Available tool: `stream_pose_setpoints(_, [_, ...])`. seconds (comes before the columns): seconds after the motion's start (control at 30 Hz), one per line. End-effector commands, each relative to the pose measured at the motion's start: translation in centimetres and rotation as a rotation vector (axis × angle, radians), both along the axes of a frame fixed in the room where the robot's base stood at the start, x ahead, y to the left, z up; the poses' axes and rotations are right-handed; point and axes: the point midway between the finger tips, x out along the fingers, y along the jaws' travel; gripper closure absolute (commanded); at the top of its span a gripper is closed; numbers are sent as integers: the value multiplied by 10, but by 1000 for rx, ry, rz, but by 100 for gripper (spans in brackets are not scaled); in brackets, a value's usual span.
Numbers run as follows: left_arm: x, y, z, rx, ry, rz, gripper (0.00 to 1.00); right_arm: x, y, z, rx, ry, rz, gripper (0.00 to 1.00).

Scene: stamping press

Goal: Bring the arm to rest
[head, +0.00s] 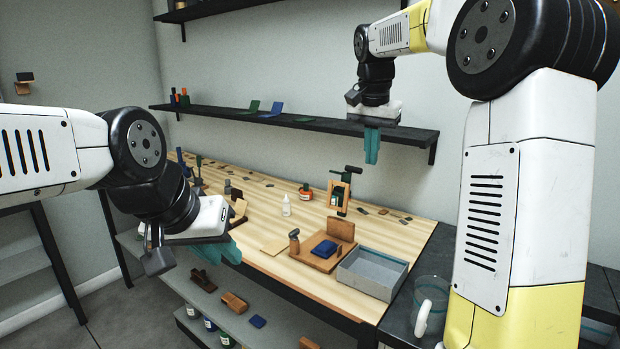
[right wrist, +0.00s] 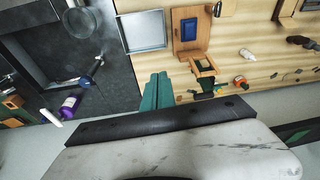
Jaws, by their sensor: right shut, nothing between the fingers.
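My right arm is raised at the right in the head view. Its gripper (head: 372,146) has teal fingers that point down and are shut with nothing between them, in front of the wall shelf and above the bench. The fingers also show in the right wrist view (right wrist: 157,92). My left arm comes in from the left. Its gripper (head: 230,252) hangs at the bench's left front edge, with teal fingertips partly hidden by the wrist, so I cannot tell whether it is open.
The wooden bench (head: 290,262) holds a grey tray (head: 372,274), a wooden board with a blue pad (head: 325,249), a small white bottle (head: 287,206) and a wooden frame press (head: 339,194). A dark wall shelf (head: 215,112) runs behind. A dark counter with a glass jar (head: 432,292) is at the right.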

Motion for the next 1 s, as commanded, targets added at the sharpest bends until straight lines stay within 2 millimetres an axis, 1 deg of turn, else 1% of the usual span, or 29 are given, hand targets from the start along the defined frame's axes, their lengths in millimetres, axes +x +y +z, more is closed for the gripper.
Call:
stream_pose_setpoints(0.03, [0, 0, 0, 0, 0, 0, 76, -9, -2, 2, 8, -9, 17, 100])
stream_pose_setpoints(0.17, [0, 0, 0, 0, 0, 0, 76, -33, -6, 5, 27, -33, 78, 100])
stream_pose_setpoints(0.27, [0, 0, 0, 0, 0, 0, 76, -57, -8, 5, 44, -58, 135, 100])
stream_pose_setpoints(0.37, [0, 0, 0, 0, 0, 0, 76, -90, -11, 2, 62, -96, 206, 100])
stream_pose_setpoints(0.47, [0, 0, 0, 0, 0, 0, 76, -133, -11, -7, 75, -149, 296, 100])
stream_pose_setpoints(0.5, [0, 0, 0, 0, 0, 0, 76, -150, -10, -13, 76, -173, 334, 100])
stream_pose_setpoints(0.57, [0, 0, 0, 0, 0, 0, 76, -175, -9, -23, 77, -208, 386, 100])
stream_pose_setpoints(0.6, [0, 0, 0, 0, 0, 0, 76, -191, -8, -31, 75, -231, 418, 100])
stream_pose_setpoints(0.7, [0, 0, 0, 0, 0, 0, 76, -226, -4, -51, 66, -284, 487, 100])
stream_pose_setpoints(0.8, [0, 0, 0, 0, 0, 0, 76, -250, 0, -70, 52, -322, 537, 100])
stream_pose_setpoints(0.83, [0, 0, 0, 0, 0, 0, 76, -255, 1, -74, 49, -332, 548, 100])
stream_pose_setpoints(0.9, [0, 0, 0, 0, 0, 0, 76, -264, 2, -82, 42, -346, 567, 100])
stream_pose_setpoints(1.0, [0, 0, 0, 0, 0, 0, 76, -270, 3, -88, 37, -357, 580, 100])
